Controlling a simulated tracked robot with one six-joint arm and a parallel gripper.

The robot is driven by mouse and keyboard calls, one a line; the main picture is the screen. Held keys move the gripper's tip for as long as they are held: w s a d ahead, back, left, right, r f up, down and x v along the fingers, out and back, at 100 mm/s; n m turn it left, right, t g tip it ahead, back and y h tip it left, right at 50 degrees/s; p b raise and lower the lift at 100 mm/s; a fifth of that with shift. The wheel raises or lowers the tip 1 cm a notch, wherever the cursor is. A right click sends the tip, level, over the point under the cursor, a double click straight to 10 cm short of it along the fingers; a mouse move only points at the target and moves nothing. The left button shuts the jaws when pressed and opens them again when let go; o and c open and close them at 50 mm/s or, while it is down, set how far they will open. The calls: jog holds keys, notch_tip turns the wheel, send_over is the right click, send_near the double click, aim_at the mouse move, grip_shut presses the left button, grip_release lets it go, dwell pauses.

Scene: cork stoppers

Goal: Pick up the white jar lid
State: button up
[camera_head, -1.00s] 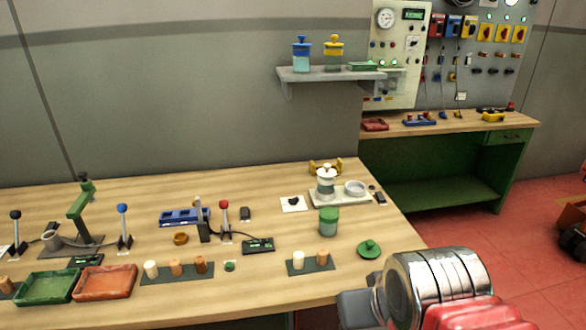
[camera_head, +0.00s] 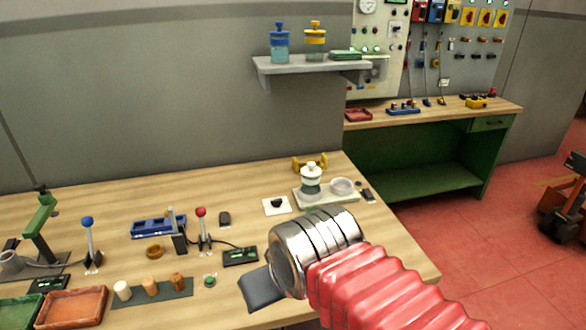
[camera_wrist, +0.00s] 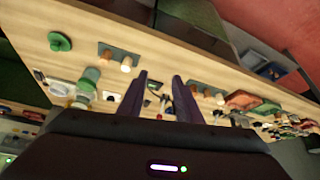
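The white jar lid (camera_head: 311,168), with a small knob, sits on a grey-green jar (camera_head: 311,186) on a pale tray (camera_head: 328,198) at the back right of the bench. In the wrist view, the white-lidded jar appears small at the left, close to the green jar (camera_wrist: 90,76), and its lid is hard to make out. My gripper (camera_wrist: 161,80) is open, with two dark fingers apart and nothing held between them. In the head view it is above the bench's front part, in front of and left of the jar, mostly hidden by my wrist.
A white bowl (camera_head: 342,186) shares the tray, right of the jar, with a yellow bracket (camera_head: 310,162) behind. A white card (camera_head: 277,205) lies left of it. A green lid (camera_wrist: 60,41) lies near the bench edge. A shelf (camera_head: 310,66) with two jars hangs above.

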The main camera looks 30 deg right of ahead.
jog(key=shift+o, duration=0.5)
jog(key=shift+o, duration=0.9)
jog(key=shift+w+d, duration=0.15)
jog(key=shift+w, duration=0.05)
jog(key=w+d+r+n+t+h, duration=0.1)
jog(key=w+d+n, duration=0.1)
jog(key=w+d, duration=0.2)
jog(key=w+d+r+n+t+h, duration=0.1)
jog(key=w+d+r+n, duration=0.1)
jog(key=w+d, duration=0.3)
jog(key=w+d+r+n+t+h, duration=0.1)
jog(key=w+d+r+n+h, duration=0.1)
jog(key=w+d+n, duration=0.2)
jog(key=shift+w+d+r, duration=0.1)
jog(key=shift+w+d, duration=0.1)
jog(key=shift+w, duration=0.35)
jog(key=w+d+n+t, duration=0.4)
jog(key=w+d+n, duration=1)
jog(key=d+n, duration=0.25)
jog(key=n+t+y, duration=0.1)
jog(key=n+y, duration=0.3)
jog(key=n, duration=0.8)
send_near(313, 166)
jog(key=s, duration=0.2)
jog(key=shift+d+r, duration=0.1)
jog(key=shift+r, duration=0.35)
jog(key=shift+x, duration=4.3)
